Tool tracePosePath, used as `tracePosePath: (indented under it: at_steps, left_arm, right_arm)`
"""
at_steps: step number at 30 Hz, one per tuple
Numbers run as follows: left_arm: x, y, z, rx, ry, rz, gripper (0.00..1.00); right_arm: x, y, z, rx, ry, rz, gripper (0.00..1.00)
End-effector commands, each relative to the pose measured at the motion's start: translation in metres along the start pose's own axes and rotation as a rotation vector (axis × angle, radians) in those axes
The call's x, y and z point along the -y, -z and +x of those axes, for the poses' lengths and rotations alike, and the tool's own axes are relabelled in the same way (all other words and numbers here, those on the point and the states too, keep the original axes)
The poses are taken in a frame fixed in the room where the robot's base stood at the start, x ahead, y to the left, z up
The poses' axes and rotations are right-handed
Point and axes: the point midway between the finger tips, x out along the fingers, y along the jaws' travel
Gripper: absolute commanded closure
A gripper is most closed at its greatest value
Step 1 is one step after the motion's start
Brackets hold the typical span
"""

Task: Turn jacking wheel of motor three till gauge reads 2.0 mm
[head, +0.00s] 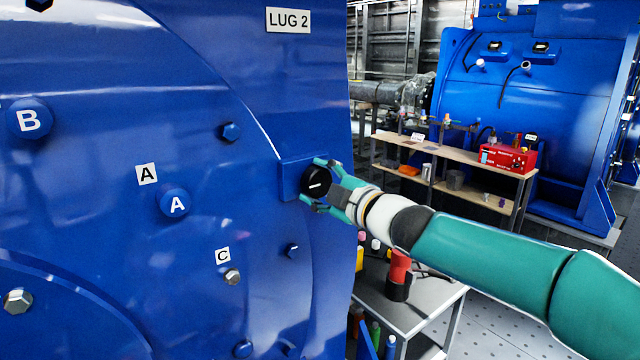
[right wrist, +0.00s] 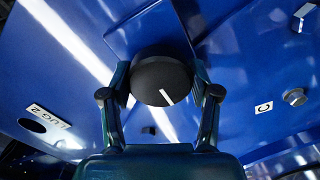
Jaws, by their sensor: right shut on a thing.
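The jacking wheel is a round black knob (head: 317,182) with a white pointer line, on a blue block on the side of the large blue motor housing (head: 200,90). My right gripper (head: 325,184) reaches it from the right and is shut on it. In the right wrist view the knob (right wrist: 161,80) sits between the two fingers (right wrist: 160,95), one on each side, and its white line points to the lower right. No gauge can be made out in either view. My left gripper is not in view.
A grey cart (head: 425,308) with bottles stands below my right arm. A shelf bench (head: 455,150) with a red box (head: 508,157) stands behind.

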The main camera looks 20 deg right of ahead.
Motion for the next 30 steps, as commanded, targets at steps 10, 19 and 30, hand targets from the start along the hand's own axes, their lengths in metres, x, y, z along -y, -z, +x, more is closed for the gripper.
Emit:
tracePosePath:
  at_steps: [10,19,30]
  left_arm:
    - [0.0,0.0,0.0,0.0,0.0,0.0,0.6]
    - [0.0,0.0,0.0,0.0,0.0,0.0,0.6]
    - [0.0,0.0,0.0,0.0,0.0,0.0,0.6]
  right_arm:
    - [0.003,-0.002,0.0,0.003,0.006,0.002,0.13]
    - [0.001,-0.001,-0.002,0.002,0.002,0.002,0.13]
    - [0.001,-0.001,-0.056,0.003,0.001,0.001,0.13]
